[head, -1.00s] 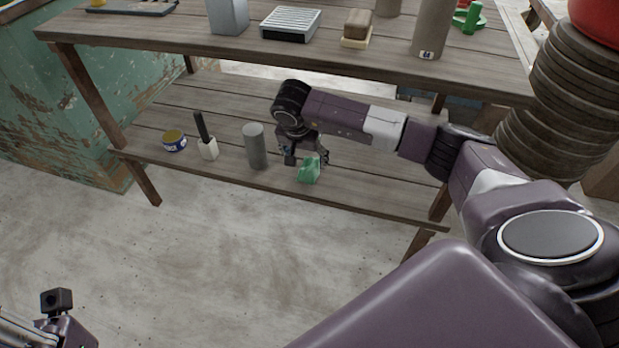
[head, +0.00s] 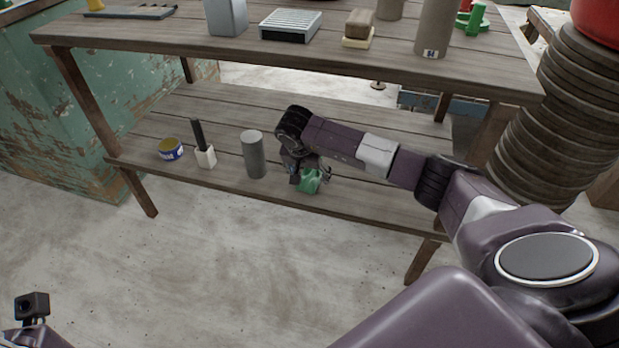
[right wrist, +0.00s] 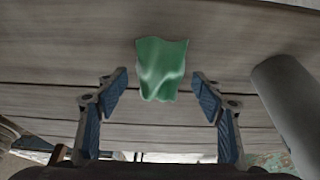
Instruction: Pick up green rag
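The green rag (head: 310,181) lies crumpled on the lower wooden shelf (head: 380,196), near its front edge. My right gripper (head: 309,178) is low over the shelf at the rag, its fingers partly hidden in the head view. In the right wrist view the rag (right wrist: 161,68) shows between and just beyond the two blue-padded fingertips of my open right gripper (right wrist: 160,82). There is a gap on each side of the rag. Of my left arm only a small part shows at the bottom left of the head view; its fingers are not visible.
A grey cylinder (head: 253,154) stands close to the left of my right gripper, also in the right wrist view (right wrist: 290,105). A white block with a black handle (head: 205,155) and a blue-yellow tin (head: 171,149) stand farther left. The upper tabletop (head: 150,42) overhangs the shelf.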

